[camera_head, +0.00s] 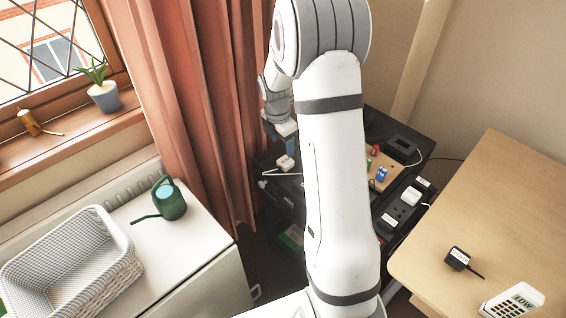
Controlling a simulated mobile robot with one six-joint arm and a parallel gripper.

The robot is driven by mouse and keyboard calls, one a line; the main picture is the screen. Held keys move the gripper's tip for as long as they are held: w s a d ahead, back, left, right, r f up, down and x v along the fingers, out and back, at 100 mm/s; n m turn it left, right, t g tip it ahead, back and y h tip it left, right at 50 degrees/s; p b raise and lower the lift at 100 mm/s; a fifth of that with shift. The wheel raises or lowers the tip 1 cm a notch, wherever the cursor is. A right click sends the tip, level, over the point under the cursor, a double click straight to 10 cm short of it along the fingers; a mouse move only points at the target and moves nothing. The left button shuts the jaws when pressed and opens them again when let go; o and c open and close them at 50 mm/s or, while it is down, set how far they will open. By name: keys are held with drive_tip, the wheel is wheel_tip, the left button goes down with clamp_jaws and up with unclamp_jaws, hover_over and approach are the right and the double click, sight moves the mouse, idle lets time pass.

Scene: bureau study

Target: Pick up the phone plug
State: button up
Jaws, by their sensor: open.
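I cannot tell for sure which plug is the phone plug, as the labels are too small to read. A black plug (458,258) with a white label and a short black lead lies on the wooden desk at the right. A white plug (411,196) sits on the dark power strip (388,222) on the black stand. Another small white plug-like piece (285,162) lies at the stand's left. My gripper (291,146) is open above the stand's left part, close to that piece. My arm hides the middle of the stand.
A white device (512,300) with a display reading "LOW" lies on the wooden desk (500,200). The black stand (410,160) also holds a wooden board (385,168) with coloured blocks. A white cabinet with a basket (75,262) and green watering can (170,200) stands left, beside a curtain (195,100).

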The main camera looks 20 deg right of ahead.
drive_tip(key=n, duration=0.1)
hover_over(285, 160)
drive_tip(key=f, duration=0.4)
drive_tip(key=shift+w+a+f, duration=0.15)
drive_tip(key=shift+a+f, duration=0.15)
drive_tip(key=f, duration=0.4)
drive_tip(key=f+b, duration=0.1)
drive_tip(key=shift+d+f, duration=0.3)
drive_tip(key=shift+f, duration=0.1)
drive_tip(key=shift+s, duration=0.2)
drive_tip(key=shift+c, duration=0.2)
drive_tip(key=c, duration=1)
drive_tip(key=shift+r, duration=0.1)
